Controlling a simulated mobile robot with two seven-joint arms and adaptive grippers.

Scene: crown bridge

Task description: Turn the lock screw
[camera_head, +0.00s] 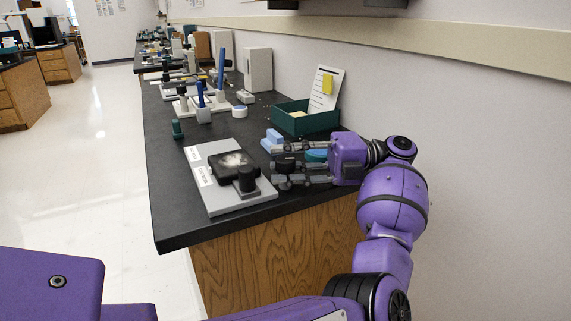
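A grey board (220,203) with white labels lies near the table's front edge. A black box with a pale, mottled top (234,165) sits on it, with a dark block (246,181) at its front. A small dark round knob (285,161), possibly the lock screw, shows right of the box.
Behind the gripper are a blue block (273,137), a teal round object (316,155) and a green tray (306,122) with a leaning white card (326,92). A small green item (178,129) stands at left. Stands and boxes fill the far table; the wall is close on the right.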

